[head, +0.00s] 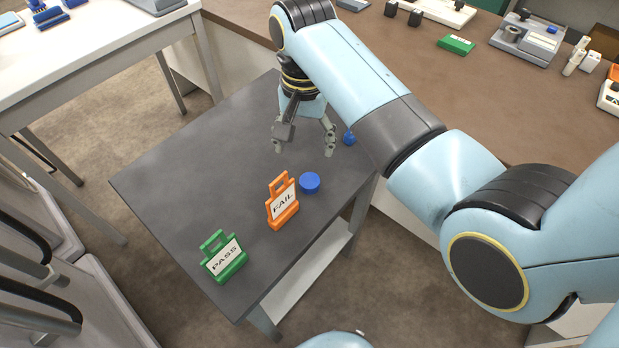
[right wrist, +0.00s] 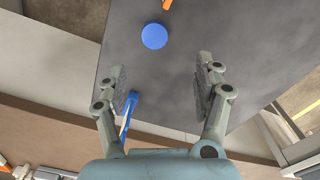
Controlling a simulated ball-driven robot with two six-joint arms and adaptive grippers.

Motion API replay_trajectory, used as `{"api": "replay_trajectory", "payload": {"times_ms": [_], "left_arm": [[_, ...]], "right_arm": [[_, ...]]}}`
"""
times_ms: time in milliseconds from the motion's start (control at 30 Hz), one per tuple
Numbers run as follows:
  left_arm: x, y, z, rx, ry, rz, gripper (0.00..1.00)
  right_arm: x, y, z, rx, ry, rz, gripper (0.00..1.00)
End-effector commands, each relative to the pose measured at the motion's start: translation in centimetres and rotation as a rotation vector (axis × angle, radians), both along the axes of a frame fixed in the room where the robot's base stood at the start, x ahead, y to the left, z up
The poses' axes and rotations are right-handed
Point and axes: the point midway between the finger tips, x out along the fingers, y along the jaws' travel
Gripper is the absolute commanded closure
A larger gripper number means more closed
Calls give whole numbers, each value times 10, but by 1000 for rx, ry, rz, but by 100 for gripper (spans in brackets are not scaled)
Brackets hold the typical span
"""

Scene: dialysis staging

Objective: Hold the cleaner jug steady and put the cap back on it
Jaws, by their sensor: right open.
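A round blue disc (head: 310,183), which looks like the cap, lies flat on the dark grey table beside the orange FAIL tag. It also shows in the right wrist view (right wrist: 154,36), beyond my fingertips. My right gripper (head: 305,152) is open and empty above the table, pointing down, farther back than the disc. No cleaner jug can be made out in either view. My left gripper is not in view.
The dark grey table (head: 180,165) has an orange FAIL tag (head: 283,202) and a green PASS tag (head: 224,257) standing on it. A small blue object (head: 349,138), partly hidden by my right arm, is near the gripper. The table's left part is clear. A brown counter (head: 420,75) runs behind.

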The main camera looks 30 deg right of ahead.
Motion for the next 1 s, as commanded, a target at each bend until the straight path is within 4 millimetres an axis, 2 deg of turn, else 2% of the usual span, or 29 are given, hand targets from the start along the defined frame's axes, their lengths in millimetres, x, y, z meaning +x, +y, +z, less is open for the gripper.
{"api": "replay_trajectory", "payload": {"times_ms": [267, 600, 1000], "left_arm": [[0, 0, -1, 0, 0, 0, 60], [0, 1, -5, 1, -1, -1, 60], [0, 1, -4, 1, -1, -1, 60]], "right_arm": [[-1, 0, -5, 0, 1, 2, 32], [-1, 0, -53, 1, 1, 2, 32], [-2, -1, -58, 0, 0, 3, 32]]}}
